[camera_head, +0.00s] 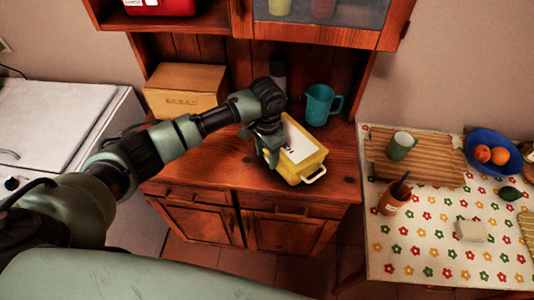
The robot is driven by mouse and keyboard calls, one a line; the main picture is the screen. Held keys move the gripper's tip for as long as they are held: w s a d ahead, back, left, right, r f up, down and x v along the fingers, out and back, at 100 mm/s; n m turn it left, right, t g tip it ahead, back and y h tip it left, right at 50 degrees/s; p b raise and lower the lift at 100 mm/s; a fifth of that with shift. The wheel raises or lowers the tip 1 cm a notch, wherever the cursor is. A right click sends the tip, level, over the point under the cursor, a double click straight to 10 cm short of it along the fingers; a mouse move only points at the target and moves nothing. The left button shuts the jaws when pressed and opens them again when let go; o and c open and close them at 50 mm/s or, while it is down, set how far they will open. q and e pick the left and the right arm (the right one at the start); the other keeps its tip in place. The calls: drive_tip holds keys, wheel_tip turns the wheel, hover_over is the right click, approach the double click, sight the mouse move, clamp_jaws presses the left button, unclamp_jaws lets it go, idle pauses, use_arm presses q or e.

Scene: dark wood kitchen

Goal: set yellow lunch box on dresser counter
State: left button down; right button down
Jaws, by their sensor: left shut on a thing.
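The yellow lunch box (311,164) with a white lid and a pale handle is at the dresser counter (225,178), near its front right part. It looks to be on or just above the wood; I cannot tell which. My left gripper (270,152) reaches in from the left and is shut on the lunch box at its left side. The gripper covers part of that side. My right gripper does not show.
A cardboard box (185,90), a dark bottle (278,72) and a teal jug (321,106) stand behind on the counter. A flowered table (440,250) at the right holds a cutting board, a green mug, a blue fruit bowl and an orange cup. The counter's front left is clear.

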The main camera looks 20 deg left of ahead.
use_arm(q)
drive_tip(key=c, duration=0.7)
unclamp_jaws()
drive_tip(key=shift+f, duration=0.15)
wheel_tip(320, 180, up, 12)
drive_tip(key=shift+r+b, duration=0.2)
drive_tip(key=shift+b, duration=0.8)
drive_tip(key=shift+d+f, duration=0.1)
